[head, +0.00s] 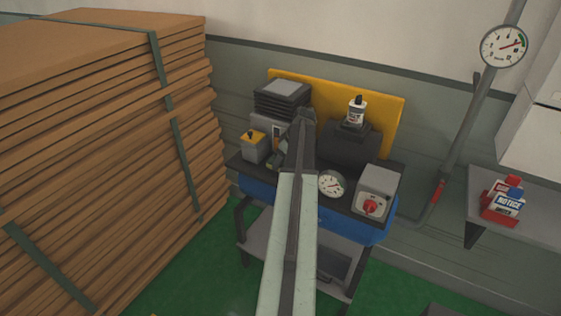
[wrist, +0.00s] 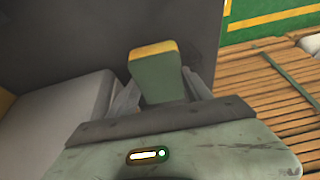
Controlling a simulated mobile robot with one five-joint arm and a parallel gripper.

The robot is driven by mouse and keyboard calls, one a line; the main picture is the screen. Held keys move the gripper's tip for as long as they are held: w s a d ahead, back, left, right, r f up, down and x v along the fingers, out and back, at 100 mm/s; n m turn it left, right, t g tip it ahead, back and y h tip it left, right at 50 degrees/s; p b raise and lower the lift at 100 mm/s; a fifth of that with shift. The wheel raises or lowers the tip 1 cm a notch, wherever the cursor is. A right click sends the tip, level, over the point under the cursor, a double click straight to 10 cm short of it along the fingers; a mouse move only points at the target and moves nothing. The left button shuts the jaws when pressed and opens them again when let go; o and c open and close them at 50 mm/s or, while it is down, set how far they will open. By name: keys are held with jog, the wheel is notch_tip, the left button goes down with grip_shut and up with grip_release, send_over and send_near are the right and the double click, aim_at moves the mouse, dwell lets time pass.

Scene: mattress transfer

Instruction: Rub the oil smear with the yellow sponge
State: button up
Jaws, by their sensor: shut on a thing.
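In the wrist view my gripper (wrist: 160,85) is shut on the yellow sponge (wrist: 155,72), with a finger on each side. The sponge shows a green face and a yellow strip along its far edge. A dark grey surface lies just beyond the sponge; I cannot tell whether they touch. In the head view my arm reaches over the machine on the stand, and it hides most of my gripper. I cannot make out the oil smear in either view.
The machine has a blue base (head: 349,226), a round gauge (head: 331,184) and a grey box with a red knob (head: 377,193). Stacked boards (head: 100,130) crowd the left. A shelf (head: 541,200) holds red-and-white packs (head: 506,201).

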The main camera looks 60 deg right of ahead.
jog(key=shift+d+r, duration=0.15)
jog(key=shift+d, duration=0.4)
jog(key=shift+d+r, duration=0.15)
jog(key=shift+d, duration=0.4)
jog(key=shift+a+f, duration=0.2)
jog(key=shift+a, duration=1.5)
jog(key=shift+a+f, duration=0.15)
jog(key=shift+a, duration=1.5)
jog(key=shift+a+r, duration=0.1)
jog(key=shift+a, duration=1.85)
jog(key=shift+w, duration=0.1)
jog(key=shift+d, duration=0.1)
notch_tip(320, 180, up, 6)
jog(key=p, duration=0.6)
notch_tip(320, 180, up, 3)
jog(key=p, duration=0.3)
